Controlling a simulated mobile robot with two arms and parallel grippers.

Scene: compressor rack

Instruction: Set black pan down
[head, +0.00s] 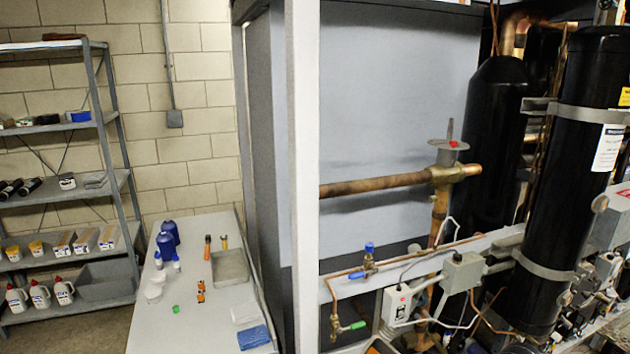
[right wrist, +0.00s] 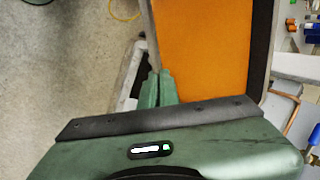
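A shallow pan-like thing with a dark rim and a flat orange inside, taken as the black pan (right wrist: 205,45), fills the upper middle of the right wrist view. A small dark and orange part of what may be the same thing shows at the bottom edge of the head view. My right gripper (right wrist: 159,75) has its two green fingers close together at the pan's left edge, which lines up with the thin gap between them. It looks shut on that edge. The pan's near end is hidden behind the gripper body. My left gripper is in neither view.
A grey workbench (head: 190,330) at left carries a metal tray (head: 232,267), blue bottles, tools and a blue cloth (head: 253,337). Shelves (head: 70,190) stand behind it. A white post (head: 305,180), copper pipe (head: 375,184) and black tanks (head: 575,180) are on the rack at right.

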